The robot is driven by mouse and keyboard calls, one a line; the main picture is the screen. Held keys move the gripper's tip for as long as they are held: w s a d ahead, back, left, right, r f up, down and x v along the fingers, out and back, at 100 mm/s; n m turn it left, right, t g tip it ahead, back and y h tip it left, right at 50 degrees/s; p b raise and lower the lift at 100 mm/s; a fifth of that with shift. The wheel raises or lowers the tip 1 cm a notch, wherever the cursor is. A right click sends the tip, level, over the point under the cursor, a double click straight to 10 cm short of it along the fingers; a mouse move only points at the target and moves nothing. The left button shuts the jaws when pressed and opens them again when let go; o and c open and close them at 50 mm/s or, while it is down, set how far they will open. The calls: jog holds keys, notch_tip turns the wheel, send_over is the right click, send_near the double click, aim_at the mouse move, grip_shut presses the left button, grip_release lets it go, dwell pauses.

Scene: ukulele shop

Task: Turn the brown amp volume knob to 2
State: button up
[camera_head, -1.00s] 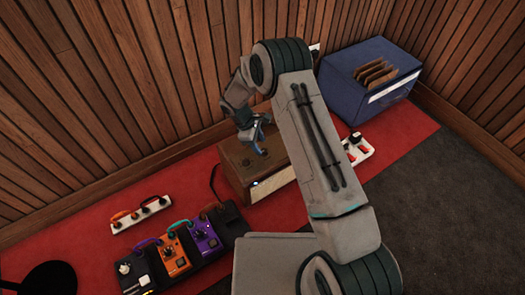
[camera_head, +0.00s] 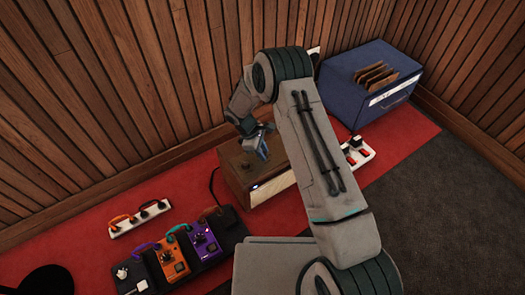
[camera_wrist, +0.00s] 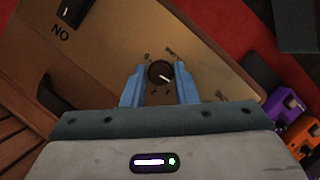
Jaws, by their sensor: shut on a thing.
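The brown amp (camera_head: 232,160) stands against the wall on the red carpet, and its tan panel (camera_wrist: 110,60) fills much of the wrist view. A round dark volume knob (camera_wrist: 160,73) with a white pointer line sits on that panel; the pointer aims to the lower right in the picture. In the head view my gripper (camera_head: 262,150) is over the amp's top, and the knob cannot be made out there.
An ON-marked switch (camera_wrist: 67,13) and a dark handle (camera_wrist: 48,94) are on the amp. Orange (camera_head: 172,262) and purple (camera_head: 204,240) pedals lie on a black board at front left. A blue crate (camera_head: 370,82) and a white power strip (camera_head: 358,152) stand right.

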jog(key=shift+m, duration=0.3)
jog(key=m+g, duration=0.1)
jog(key=m, duration=0.2)
jog(key=shift+w+m+g+p, duration=0.1)
jog(key=shift+m+g+p, duration=0.2)
jog(key=shift+m+p, duration=0.1)
jog(key=m, duration=0.1)
jog(key=m+g+y, duration=0.1)
jog(key=m, duration=0.1)
jog(key=shift+w+d+m+y, duration=0.1)
jog(key=shift+m+y, duration=0.2)
jog(key=m+y+p, duration=0.1)
jog(key=m, duration=0.2)
jog(key=shift+d+m+g, duration=0.1)
jog(key=shift+m+g, duration=0.2)
jog(key=shift+g, duration=0.1)
jog(key=shift+m+y+p, duration=0.4)
jog(key=shift+m+y, duration=0.5)
jog(key=shift+m, duration=1.2)
jog(key=o, duration=1)
jog(key=shift+d, duration=0.1)
